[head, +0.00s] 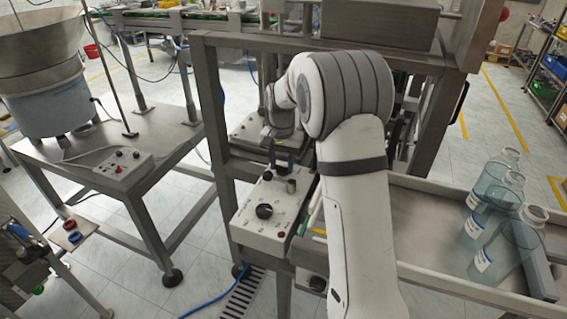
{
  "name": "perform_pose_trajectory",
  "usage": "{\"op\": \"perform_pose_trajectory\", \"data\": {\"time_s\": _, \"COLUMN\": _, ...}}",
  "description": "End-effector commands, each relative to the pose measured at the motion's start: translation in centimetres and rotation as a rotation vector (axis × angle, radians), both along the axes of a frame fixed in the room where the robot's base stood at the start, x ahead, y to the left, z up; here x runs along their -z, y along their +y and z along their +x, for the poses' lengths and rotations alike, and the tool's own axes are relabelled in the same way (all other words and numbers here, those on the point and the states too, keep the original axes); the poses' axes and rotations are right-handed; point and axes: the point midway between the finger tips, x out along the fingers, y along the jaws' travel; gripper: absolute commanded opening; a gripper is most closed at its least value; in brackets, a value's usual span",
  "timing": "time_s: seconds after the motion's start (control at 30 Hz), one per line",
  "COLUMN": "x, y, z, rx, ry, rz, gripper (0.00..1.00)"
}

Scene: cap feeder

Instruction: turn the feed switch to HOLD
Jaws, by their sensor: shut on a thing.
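A light grey control box (255,228) stands below my arm, left of the steel tray. My gripper (281,166) points down at the far end of this box, beyond the black knob. Its jaws are shut on a small part there, apparently the feed switch, which the fingers mostly hide. The labels are too small to read, so the switch's setting cannot be told.
My arm covers the area right of the box. Clear bottles (487,205) stand in the steel tray (410,200) at right. A steel frame post (213,130) rises close left of the gripper. A second control box (117,168) sits on the left table near the feeder bowl (40,65).

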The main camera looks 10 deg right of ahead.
Motion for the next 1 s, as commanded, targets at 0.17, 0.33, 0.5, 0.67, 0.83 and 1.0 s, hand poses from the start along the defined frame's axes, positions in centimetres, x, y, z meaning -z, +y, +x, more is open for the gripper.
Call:
{"op": "perform_pose_trajectory", "data": {"time_s": 0.17, "x": 0.18, "y": -0.01, "z": -0.22, "rx": -0.153, "ry": 0.009, "rz": 0.000, "gripper": 0.15}}
{"op": "perform_pose_trajectory", "data": {"time_s": 0.33, "x": 0.19, "y": -0.01, "z": -0.23, "rx": -0.277, "ry": 0.009, "rz": 0.002, "gripper": 0.15}}
{"op": "perform_pose_trajectory", "data": {"time_s": 0.5, "x": 0.20, "y": 0.00, "z": -0.24, "rx": -0.369, "ry": 0.010, "rz": 0.002, "gripper": 0.15}}
{"op": "perform_pose_trajectory", "data": {"time_s": 0.67, "x": 0.22, "y": -0.01, "z": -0.26, "rx": -0.422, "ry": 0.010, "rz": 0.002, "gripper": 0.15}}
{"op": "perform_pose_trajectory", "data": {"time_s": 0.83, "x": 0.23, "y": 0.00, "z": -0.26, "rx": -0.449, "ry": 0.011, "rz": 0.002, "gripper": 0.15}}
{"op": "perform_pose_trajectory", "data": {"time_s": 1.0, "x": 0.24, "y": -0.01, "z": -0.28, "rx": -0.457, "ry": 0.011, "rz": 0.002, "gripper": 0.15}}
